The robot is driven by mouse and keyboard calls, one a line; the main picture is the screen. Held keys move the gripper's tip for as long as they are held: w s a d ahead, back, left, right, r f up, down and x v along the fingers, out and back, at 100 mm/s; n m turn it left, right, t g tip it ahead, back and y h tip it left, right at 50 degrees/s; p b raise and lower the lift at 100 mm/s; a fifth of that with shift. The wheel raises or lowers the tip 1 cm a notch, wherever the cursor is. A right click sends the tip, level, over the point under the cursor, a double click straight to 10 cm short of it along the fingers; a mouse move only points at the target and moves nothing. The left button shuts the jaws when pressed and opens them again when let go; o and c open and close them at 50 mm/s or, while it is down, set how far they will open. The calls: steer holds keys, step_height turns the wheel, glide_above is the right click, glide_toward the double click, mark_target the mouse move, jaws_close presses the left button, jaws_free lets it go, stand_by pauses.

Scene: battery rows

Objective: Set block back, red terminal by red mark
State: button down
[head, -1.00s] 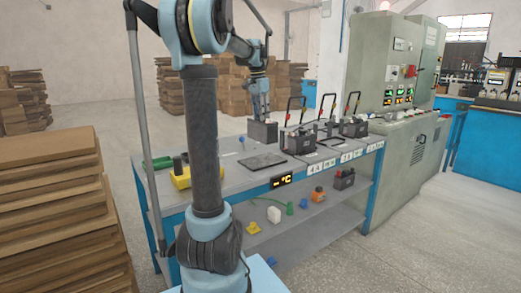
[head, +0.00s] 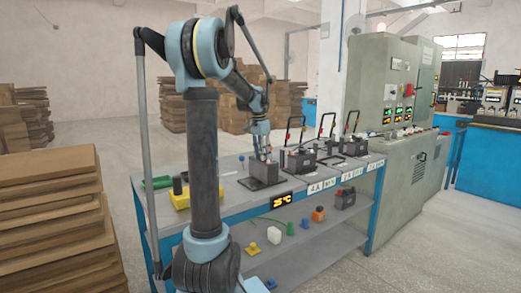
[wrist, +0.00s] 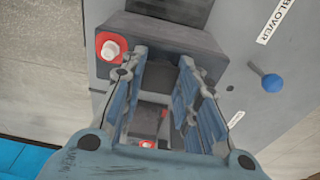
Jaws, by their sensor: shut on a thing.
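The grey battery block (head: 264,173) stands on or just over the dark plate (head: 243,184) at the table's left part; I cannot tell whether it touches. My gripper (head: 262,156) points down and is shut on the block's top. In the wrist view, the fingers (wrist: 163,62) close on the middle of the dark block (wrist: 165,32). Its red terminal (wrist: 110,46) with a pale post shows left of the fingers. A smaller red spot (wrist: 147,143) shows between the finger bases. I cannot make out a red mark on the table.
Other dark batteries (head: 299,161) with upright handles stand to the right along labelled places. A display (head: 282,200) on the front edge reads 25 °C. A yellow box (head: 205,197) stands left. A blue-knobbed lever (wrist: 271,82) shows right of the block in the wrist view.

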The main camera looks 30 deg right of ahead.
steer(key=shift+f, duration=0.15)
steer(key=c, duration=1.2)
jaws_free()
steer(key=shift+f, duration=0.1)
steer(key=r, duration=0.4)
steer(key=a+r, duration=0.1)
steer(key=r, duration=0.7)
steer(key=shift+s+a, duration=0.1)
steer(key=shift+a, duration=0.15)
steer(key=shift+s, duration=0.1)
